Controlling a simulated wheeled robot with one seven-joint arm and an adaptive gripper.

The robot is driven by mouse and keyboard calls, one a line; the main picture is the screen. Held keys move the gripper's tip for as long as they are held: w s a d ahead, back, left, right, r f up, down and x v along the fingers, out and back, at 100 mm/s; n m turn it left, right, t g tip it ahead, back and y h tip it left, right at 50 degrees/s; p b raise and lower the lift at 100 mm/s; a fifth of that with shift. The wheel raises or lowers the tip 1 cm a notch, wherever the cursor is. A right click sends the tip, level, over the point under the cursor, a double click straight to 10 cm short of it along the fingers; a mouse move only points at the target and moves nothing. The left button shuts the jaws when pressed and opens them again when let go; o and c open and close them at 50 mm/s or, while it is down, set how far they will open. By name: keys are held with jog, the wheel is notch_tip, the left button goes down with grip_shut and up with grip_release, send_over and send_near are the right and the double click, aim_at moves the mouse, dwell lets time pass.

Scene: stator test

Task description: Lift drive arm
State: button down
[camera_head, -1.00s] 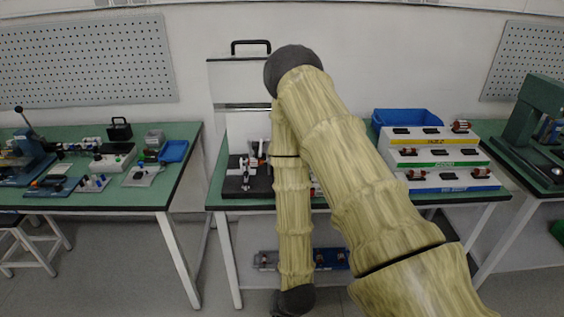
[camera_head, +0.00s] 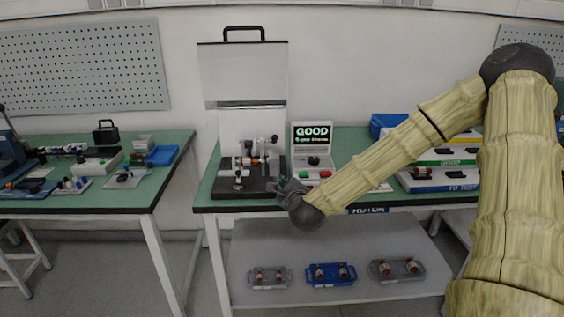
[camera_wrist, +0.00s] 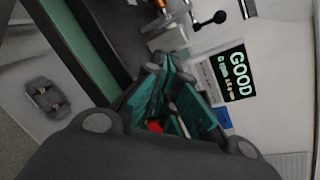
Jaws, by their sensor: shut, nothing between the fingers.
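The test fixture stands on a black base (camera_head: 228,188) at the left of the middle bench. It carries a rotor with copper-coloured windings (camera_head: 256,161) and metal holders. A lever with a black ball knob (camera_head: 275,139), which looks like the drive arm, rises at its right side. The knob also shows at the top of the wrist view (camera_wrist: 220,17). My gripper (camera_head: 283,184) is at the fixture's front right corner, below and apart from the knob. In the wrist view, its teal fingers (camera_wrist: 165,90) are shut and empty. Its fingertips are small and partly hidden in the head view.
A console with a screen reading GOOD (camera_head: 313,134) stands right of the fixture, with red and green buttons. A white panel (camera_head: 245,75) rises behind the fixture. Trays, one blue (camera_head: 331,281), lie on the lower shelf. Stepped racks (camera_head: 440,177) stand at right, partly behind my arm.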

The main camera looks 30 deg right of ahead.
jog(key=w+d+m, duration=0.1)
jog(key=w+d, duration=0.1)
jog(key=w, duration=0.1)
jog(key=w+d+r+m+h, duration=0.1)
jog(key=w+d, duration=0.1)
jog(key=d, duration=0.1)
jog(key=w+d+m, duration=0.2)
jog(key=w, duration=0.1)
jog(key=shift+w+d+r+t+h+b, duration=0.25)
jog(key=shift+w+r+t+h+b, duration=0.05)
jog(key=shift+w+h+b, duration=0.1)
jog(key=shift+w+a+r, duration=0.1)
jog(key=shift+w+r, duration=0.8)
jog(key=shift+r, duration=0.15)
jog(key=shift+w+a+r+p, duration=0.2)
jog(key=shift+w+r+p, duration=0.2)
jog(key=shift+r, duration=0.15)
